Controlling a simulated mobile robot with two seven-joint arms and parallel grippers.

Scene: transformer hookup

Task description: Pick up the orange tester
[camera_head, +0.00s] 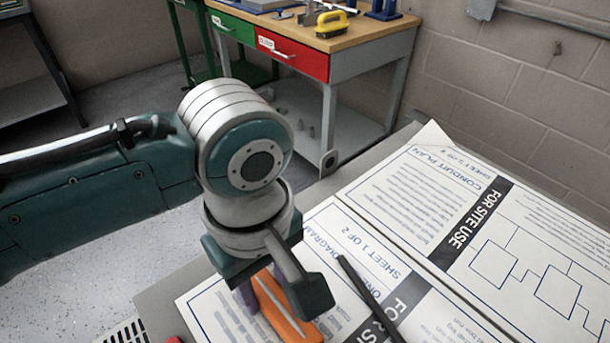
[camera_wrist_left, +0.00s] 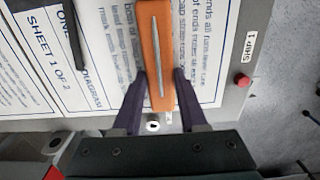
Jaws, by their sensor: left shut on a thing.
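The orange tester (camera_head: 279,308) is a long orange body with a pale metal strip along it. In the head view it shows below my left gripper (camera_head: 256,296), partly hidden by the wrist. In the left wrist view the tester (camera_wrist_left: 158,55) runs up between the two dark fingers of my left gripper (camera_wrist_left: 160,85). The fingers are shut on its near end, one on each side. It is over the printed sheet; I cannot tell whether it still touches it. My right gripper is not in view.
Printed sheets (camera_head: 420,200) cover the grey table (camera_head: 170,295). A thin black rod (camera_head: 367,292) lies on the sheets right of the gripper.

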